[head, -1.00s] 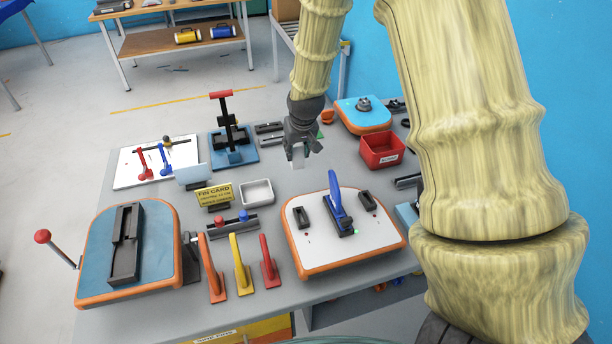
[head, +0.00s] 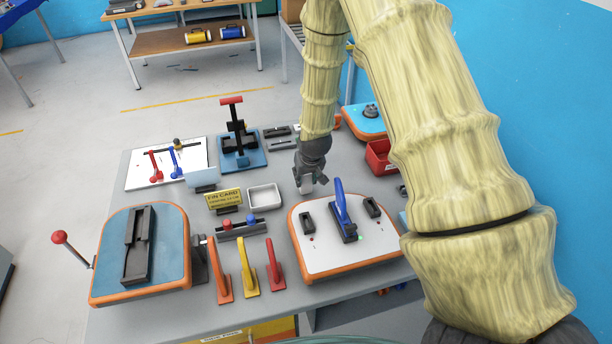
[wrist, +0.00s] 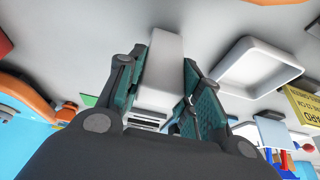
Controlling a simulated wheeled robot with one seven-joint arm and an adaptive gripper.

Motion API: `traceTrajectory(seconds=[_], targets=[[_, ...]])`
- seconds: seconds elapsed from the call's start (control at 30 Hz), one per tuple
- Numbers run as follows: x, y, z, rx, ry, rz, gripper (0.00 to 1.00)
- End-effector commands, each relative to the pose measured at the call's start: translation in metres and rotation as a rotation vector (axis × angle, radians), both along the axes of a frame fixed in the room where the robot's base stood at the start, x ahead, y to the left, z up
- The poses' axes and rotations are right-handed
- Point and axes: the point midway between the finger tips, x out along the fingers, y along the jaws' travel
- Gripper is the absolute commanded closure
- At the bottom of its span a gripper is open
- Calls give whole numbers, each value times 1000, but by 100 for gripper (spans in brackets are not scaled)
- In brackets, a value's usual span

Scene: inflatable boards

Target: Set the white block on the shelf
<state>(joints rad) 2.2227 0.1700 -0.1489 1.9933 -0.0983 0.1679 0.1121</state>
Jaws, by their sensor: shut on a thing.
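My gripper (head: 312,186) is over the middle of the grey table, behind the white-topped orange board (head: 312,259) and right of the white tray. In the wrist view my gripper (wrist: 163,95) is shut on the white block (wrist: 162,60), a long pale piece reaching past the fingertips. In the head view the block is small and mostly hidden by the gripper. I cannot tell for sure which thing is the shelf; a wooden lower shelf (head: 170,43) shows on the far bench, and a small pale blue panel (head: 201,177) stands on the table.
A blue upright handle (head: 342,203) rises from the board close by. A red bin (head: 379,157) is to the right. A black-and-red press (head: 237,140) stands behind left. Coloured handles (head: 248,270) line the front.

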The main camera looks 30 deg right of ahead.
Motion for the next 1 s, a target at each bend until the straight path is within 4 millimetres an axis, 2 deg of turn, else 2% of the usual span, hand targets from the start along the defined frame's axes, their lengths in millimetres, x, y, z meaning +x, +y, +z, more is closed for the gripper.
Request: traceTrajectory(seconds=[0.17,0.57,0.6,0.67,0.7,1.0], targets=[[0,0,-8,0,0,0,89],[0,0,-12,0,0,0,89],[0,0,-11,0,0,0,58],[0,0,-11,0,0,0,47],[0,0,-11,0,0,0,43],[0,0,-10,0,0,0,43]])
